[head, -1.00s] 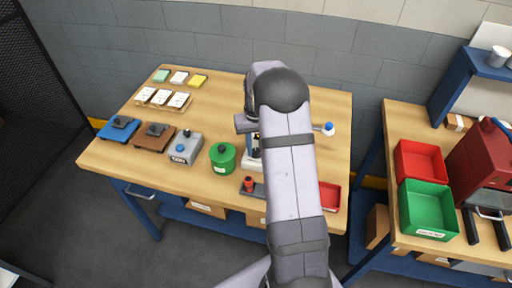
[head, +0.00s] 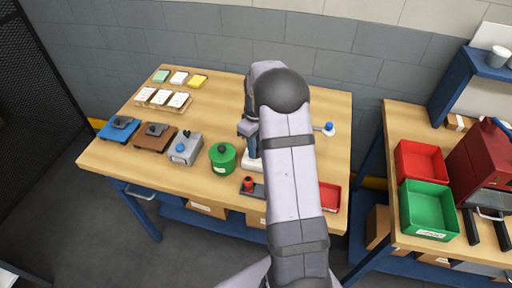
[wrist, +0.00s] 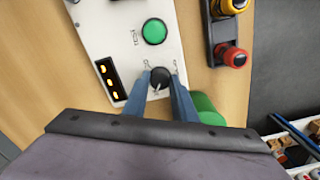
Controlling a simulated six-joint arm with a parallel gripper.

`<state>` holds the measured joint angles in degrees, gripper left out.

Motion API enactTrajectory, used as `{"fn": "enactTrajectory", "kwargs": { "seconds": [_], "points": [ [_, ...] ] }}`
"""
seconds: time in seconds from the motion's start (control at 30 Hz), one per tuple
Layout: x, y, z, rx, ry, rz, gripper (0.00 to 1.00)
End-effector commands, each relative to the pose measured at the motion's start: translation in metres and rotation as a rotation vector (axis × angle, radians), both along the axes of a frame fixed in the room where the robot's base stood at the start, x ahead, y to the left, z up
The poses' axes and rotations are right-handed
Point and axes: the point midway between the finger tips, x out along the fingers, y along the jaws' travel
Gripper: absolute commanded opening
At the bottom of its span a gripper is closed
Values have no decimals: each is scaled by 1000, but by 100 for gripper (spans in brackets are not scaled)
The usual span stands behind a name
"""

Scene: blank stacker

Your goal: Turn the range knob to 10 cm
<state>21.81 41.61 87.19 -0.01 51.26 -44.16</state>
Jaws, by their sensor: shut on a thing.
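The range knob (wrist: 160,78) is a small round black knob with a light pointer mark, on a white panel (wrist: 118,28) in the wrist view. Printed marks stand around it but are too small to read. My gripper (wrist: 159,84) has its two blue fingers on either side of the knob, shut on it. In the head view, my gripper (head: 248,128) is over the white panel, and my arm hides most of the device; the knob is not visible there.
A green button (wrist: 155,32) and an indicator strip with orange lights (wrist: 110,80) share the panel. A dark unit with red and yellow knobs (wrist: 233,55) stands to the right. A green lidded pot (head: 222,158) and a grey box (head: 185,148) are left of the device.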

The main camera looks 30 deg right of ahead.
Motion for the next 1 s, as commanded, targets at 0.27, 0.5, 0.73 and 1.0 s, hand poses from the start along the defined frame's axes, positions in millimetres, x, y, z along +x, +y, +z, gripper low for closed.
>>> {"fn": "enactTrajectory", "kwargs": {
  "seconds": [0.27, 0.5, 0.73, 1.0],
  "points": [
    [2, 0, 2, -1, -5, 21, 2],
    [2, -1, 2, -2, -5, 21, 2],
    [1, 0, 1, -1, -3, 20, 44],
    [1, -1, 5, -1, -5, 19, 44]
  ]
}}
